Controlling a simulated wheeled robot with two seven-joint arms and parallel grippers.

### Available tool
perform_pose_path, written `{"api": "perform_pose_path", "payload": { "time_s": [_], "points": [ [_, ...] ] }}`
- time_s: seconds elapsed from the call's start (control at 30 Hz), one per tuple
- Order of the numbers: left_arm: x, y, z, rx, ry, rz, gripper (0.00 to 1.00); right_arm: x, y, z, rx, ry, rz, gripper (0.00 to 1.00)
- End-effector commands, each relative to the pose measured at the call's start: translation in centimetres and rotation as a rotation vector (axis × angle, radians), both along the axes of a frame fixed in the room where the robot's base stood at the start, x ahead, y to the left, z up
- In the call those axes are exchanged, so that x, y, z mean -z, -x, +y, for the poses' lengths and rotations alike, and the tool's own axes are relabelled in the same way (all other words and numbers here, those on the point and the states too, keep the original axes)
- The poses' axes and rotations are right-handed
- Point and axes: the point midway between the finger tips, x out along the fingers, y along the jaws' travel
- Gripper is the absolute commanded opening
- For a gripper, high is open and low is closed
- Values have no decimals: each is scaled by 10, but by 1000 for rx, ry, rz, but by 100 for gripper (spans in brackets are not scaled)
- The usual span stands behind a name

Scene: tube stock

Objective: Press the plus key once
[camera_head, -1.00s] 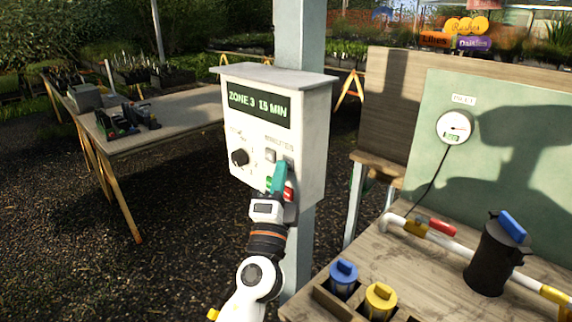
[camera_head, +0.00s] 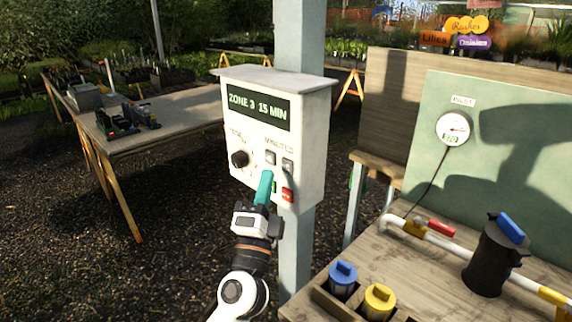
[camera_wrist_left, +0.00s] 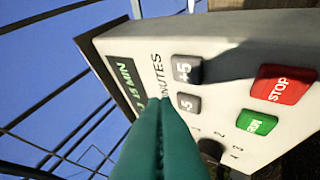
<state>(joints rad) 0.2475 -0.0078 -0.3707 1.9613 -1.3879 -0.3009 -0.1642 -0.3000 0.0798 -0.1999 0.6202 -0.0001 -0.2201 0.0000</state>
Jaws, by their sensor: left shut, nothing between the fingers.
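A pale control box stands on a post, its dark display (camera_head: 259,107) reading "ZONE 3 15 MIN". Under the "MINUTES" label are two grey keys: the plus key (camera_head: 288,164), marked "+5" in the left wrist view (camera_wrist_left: 187,70), and the minus key (camera_head: 270,157), marked "-5" there (camera_wrist_left: 188,103). My left gripper (camera_head: 266,174), with teal fingers, is shut and empty. In the head view its tips appear just below the minus key, leaving the plus key uncovered. I cannot tell how far the tips are from the panel. My right gripper is out of view.
Below the keys are a red STOP key (camera_wrist_left: 283,85) and a green RUN key (camera_wrist_left: 257,123), partly hidden by my fingers in the head view. A black dial (camera_head: 239,158) is left of the keys. A workbench with a pipe (camera_head: 455,248) stands at right.

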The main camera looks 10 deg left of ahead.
Motion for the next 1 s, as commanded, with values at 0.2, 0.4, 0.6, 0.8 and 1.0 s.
{"api": "perform_pose_path", "payload": {
  "time_s": [0.2,0.4,0.6,0.8,1.0],
  "points": [
    [0,17,13,-1,0,1,0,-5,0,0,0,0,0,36],
    [0,23,18,-1,0,0,0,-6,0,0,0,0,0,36],
    [0,22,18,-1,-1,0,0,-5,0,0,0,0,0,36],
    [0,22,18,0,0,0,0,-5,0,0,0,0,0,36],
    [6,20,17,4,4,15,0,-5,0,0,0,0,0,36]
  ]
}}
